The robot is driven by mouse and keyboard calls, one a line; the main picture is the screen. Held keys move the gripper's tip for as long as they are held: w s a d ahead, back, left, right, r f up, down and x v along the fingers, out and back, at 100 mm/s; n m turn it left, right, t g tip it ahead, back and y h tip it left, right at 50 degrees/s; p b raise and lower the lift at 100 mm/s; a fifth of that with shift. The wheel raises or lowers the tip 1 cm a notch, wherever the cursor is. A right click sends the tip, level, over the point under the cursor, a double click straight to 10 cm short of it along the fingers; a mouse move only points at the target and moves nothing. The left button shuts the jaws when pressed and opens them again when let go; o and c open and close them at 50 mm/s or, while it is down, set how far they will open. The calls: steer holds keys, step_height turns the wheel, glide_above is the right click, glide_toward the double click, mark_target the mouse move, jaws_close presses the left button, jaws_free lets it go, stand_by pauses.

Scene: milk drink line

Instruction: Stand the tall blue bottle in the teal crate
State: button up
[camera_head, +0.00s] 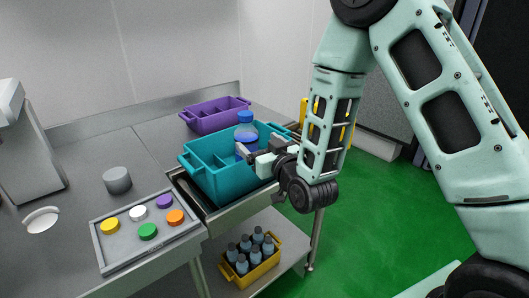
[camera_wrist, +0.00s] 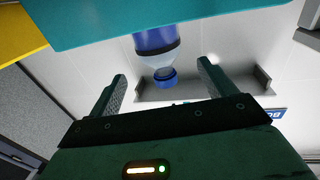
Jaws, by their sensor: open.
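The tall blue bottle (camera_head: 246,132), clear at the shoulder with a blue cap, stands upright inside the teal crate (camera_head: 222,186). Its base is hidden behind the crate wall. My gripper (camera_head: 257,148) is at the crate's right side, level with the bottle's body. In the wrist view, which looks upside down, the bottle (camera_wrist: 155,42) points cap-down from behind the teal crate wall (camera_wrist: 90,25). There, my open gripper (camera_wrist: 161,80) has one finger to each side of the bottle's cap, with clear gaps; I cannot tell how far ahead the bottle is.
A purple crate (camera_head: 213,118) stands behind the teal one. A grey tray (camera_head: 121,260) with several coloured caps and a grey cylinder (camera_head: 117,180) are on the counter. A yellow crate (camera_head: 249,283) of small bottles sits on the shelf below. Green floor is free at right.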

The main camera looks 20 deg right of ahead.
steer(key=s+a+f+n+g+y, duration=0.2)
steer(key=s+a+n+g, duration=0.1)
steer(key=s+a+g, duration=0.8)
steer(key=s+d+r+n+g+h, duration=0.1)
steer(key=s+g+h, duration=0.1)
steer(key=s, duration=0.9)
steer(key=s+d+r+n+g+h, duration=0.1)
steer(key=s+g, duration=0.3)
steer(key=s, duration=0.7)
steer(key=shift+d+r+n+g+h, duration=0.2)
steer(key=shift+d+n+g+h, duration=0.25)
steer(key=shift+d, duration=0.2)
